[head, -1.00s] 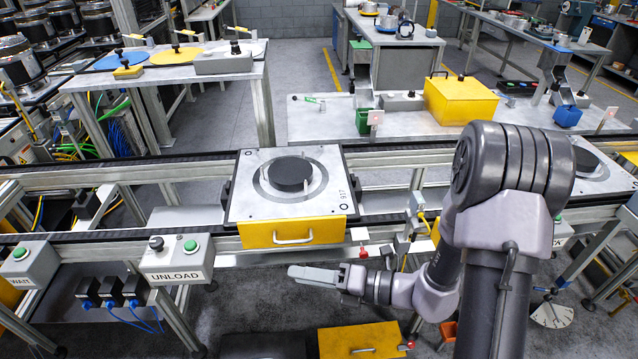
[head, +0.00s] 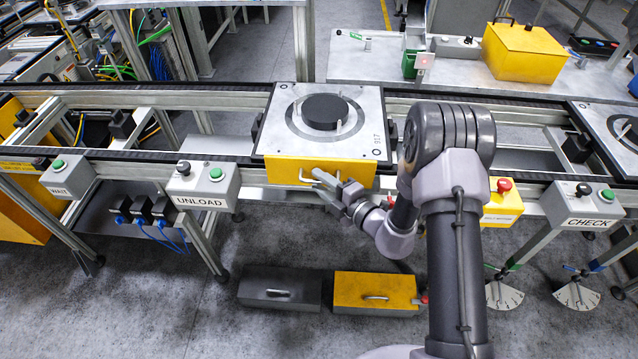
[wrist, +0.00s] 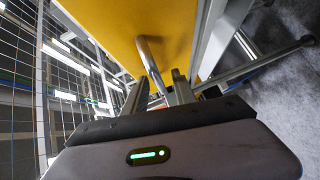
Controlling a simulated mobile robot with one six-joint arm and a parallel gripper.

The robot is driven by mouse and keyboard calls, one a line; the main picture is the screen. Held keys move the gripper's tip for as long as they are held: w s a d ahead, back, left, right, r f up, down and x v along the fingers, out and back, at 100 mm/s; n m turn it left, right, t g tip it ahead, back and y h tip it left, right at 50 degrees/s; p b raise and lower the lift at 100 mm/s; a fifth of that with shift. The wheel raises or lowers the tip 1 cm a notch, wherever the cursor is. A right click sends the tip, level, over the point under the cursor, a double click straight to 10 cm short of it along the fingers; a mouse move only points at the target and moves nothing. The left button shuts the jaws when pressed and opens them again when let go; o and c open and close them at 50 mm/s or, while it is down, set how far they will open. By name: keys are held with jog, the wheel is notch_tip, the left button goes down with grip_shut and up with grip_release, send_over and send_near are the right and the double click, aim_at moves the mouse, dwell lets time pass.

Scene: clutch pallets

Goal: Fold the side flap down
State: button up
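The yellow side flap (head: 360,173) with a metal bar handle (head: 304,176) is on the near side of the pallet (head: 280,125) marked 917, its face toward me. The pallet carries a dark round disc (head: 325,111). My gripper (head: 325,181) is at the handle, in front of the flap, and hides the handle's right part. In the wrist view the flap (wrist: 180,25) fills the top. The handle (wrist: 149,58) runs down between the two fingers of my gripper (wrist: 159,90). The fingers stand apart, with a gap beside the bar.
The pallet rests on the conveyor (head: 220,152). An UNLOAD button box (head: 203,184) is left of it. A yellow box with a red button (head: 502,203) and a CHECK box (head: 585,205) are at right. Grey (head: 280,290) and yellow (head: 375,292) handled boxes are below.

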jog(key=shift+w+a, duration=0.25)
jog(key=shift+w, duration=0.05)
grip_shut()
dwell(1.3)
